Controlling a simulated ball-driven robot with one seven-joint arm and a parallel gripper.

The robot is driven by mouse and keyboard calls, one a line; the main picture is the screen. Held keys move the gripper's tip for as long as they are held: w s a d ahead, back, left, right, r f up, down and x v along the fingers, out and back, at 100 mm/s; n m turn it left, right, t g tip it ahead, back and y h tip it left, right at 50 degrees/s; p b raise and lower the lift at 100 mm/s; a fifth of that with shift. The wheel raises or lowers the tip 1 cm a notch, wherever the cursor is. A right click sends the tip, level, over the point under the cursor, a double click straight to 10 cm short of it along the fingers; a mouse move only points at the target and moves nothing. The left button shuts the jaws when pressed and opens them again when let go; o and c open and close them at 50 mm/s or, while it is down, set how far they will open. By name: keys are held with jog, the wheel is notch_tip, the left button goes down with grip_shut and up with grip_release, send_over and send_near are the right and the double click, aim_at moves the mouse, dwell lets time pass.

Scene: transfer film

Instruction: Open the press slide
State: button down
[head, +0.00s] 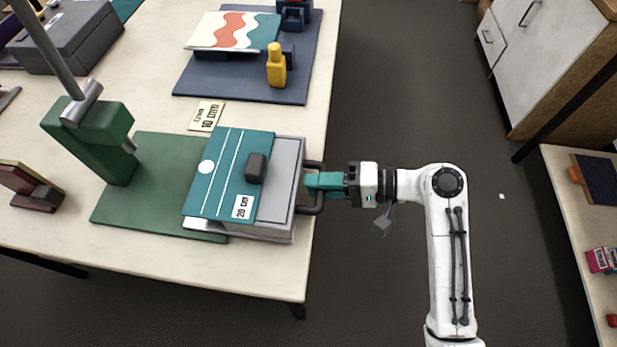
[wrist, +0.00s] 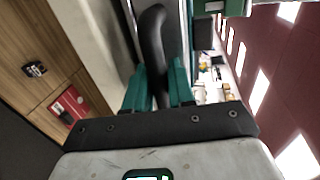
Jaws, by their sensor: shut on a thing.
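The press has a green base (head: 155,165), a green column (head: 95,142) and a grey slide (head: 291,165) at its right. A teal plate (head: 222,172) with a white dot, white lines and a "20 cm" label lies over the slide, with a dark knob (head: 256,167) on it. A dark bar handle (head: 319,201) sticks out from the slide's right side past the table edge. My gripper (head: 312,181) comes from the right and is shut on this handle. In the wrist view, its teal fingers (wrist: 158,85) lie on both sides of the handle (wrist: 153,45).
The table (head: 265,285) carries a dark blue mat (head: 215,82) with a patterned board (head: 233,31) and a yellow bottle-like item (head: 276,66) at the back. A small card (head: 206,115) lies behind the press. Open floor (head: 400,110) lies right of the table; another table (head: 575,225) stands beyond.

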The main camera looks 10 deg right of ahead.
jog(key=c, duration=1.1)
grip_release()
jog(key=b+v, duration=0.1)
jog(key=v, duration=0.9)
jog(key=shift+d, duration=0.35)
jog(key=shift+s+f, duration=0.1)
jog(key=s+d+f+n+g+h, duration=0.2)
jog(key=s+d+f+g+h, duration=0.15)
jog(key=s+f+h, duration=0.95)
jog(key=s+d+f+n+h, duration=0.1)
jog(key=s+d, duration=0.3)
jog(key=s, duration=0.1)
jog(key=shift+s+d+f+n+g+h, duration=0.2)
jog(key=shift+s+f+n+g+h, duration=0.15)
jog(key=shift+f+g+h, duration=0.1)
